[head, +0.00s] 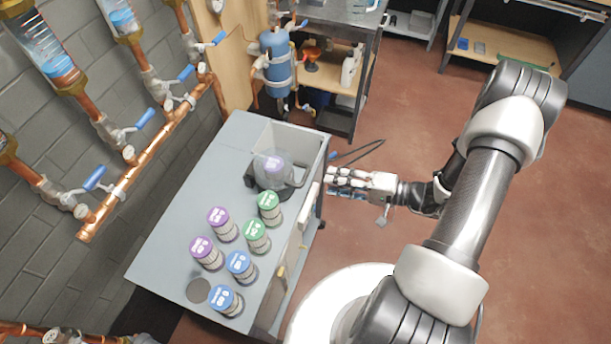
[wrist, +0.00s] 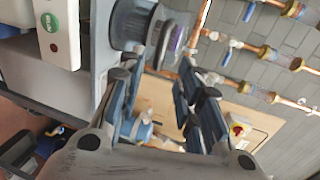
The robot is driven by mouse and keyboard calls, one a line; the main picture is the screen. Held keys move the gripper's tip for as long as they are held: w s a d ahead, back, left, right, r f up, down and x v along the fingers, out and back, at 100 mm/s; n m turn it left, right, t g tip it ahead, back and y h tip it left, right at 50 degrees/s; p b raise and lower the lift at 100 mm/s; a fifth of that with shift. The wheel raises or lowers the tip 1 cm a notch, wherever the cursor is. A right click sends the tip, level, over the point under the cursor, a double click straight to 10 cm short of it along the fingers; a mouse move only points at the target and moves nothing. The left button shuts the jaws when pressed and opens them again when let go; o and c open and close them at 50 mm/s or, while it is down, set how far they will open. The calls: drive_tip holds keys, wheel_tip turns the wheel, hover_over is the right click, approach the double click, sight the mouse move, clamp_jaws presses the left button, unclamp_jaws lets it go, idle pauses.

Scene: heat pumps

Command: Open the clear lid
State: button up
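The clear lid (head: 287,168) is a transparent dome over a dark round machine (head: 262,183) at the far end of the grey table. A purple-topped can (head: 273,164) shows through it, and the lid looks closed. In the wrist view the lid (wrist: 172,36) is at top centre, beyond my fingertips, with purple inside. My gripper (head: 337,182) is right of the machine, just past the table's edge, pointing left. Its fingers (wrist: 160,90) are apart with nothing between them. It does not touch the lid.
Several purple, green and blue-topped cans stand on the grey table (head: 165,255) in front of the machine. A pale panel with a green button (wrist: 54,23) is on the table's side. Copper pipes (head: 140,165) line the left wall. The floor at right is open.

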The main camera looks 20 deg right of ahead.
sight(306, 174)
drive_tip(key=b+x, duration=0.1)
drive_tip(key=x, duration=0.8)
drive_tip(key=shift+w+a, duration=0.15)
drive_tip(key=shift+c, duration=0.2)
clamp_jaws()
drive_tip(key=shift+r, duration=0.1)
